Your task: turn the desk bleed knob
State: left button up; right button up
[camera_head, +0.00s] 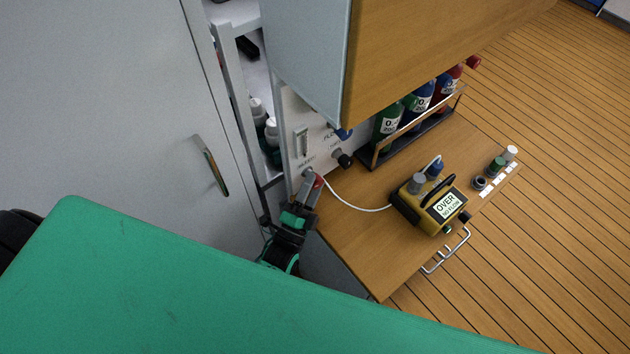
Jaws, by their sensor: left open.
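The fill panel (299,117) is a pale upright plate at the desk's left end. It carries a blue knob (343,134), a black knob (343,161) below it, and a red part (318,181) low down, partly covered by my gripper. The small labels are too blurred to tell which one is the bleed knob. My left gripper (307,189) is open at the panel's lower edge, with its fingertips up by the red part. I cannot tell whether the fingers touch it or surround it. My right gripper is not in view.
A yellow analyser (431,205) reading OVER NO FLOW stands on the wooden desk (369,240), joined by a white hose (350,205) towards the panel. Bottles (417,104) stand in a rack behind. A wooden cabinet (420,50) overhangs the panel. A grey door (120,110) is at left.

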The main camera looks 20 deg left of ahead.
pick_arm(q)
jog(key=b+v, duration=0.3)
jog(key=v, duration=0.9)
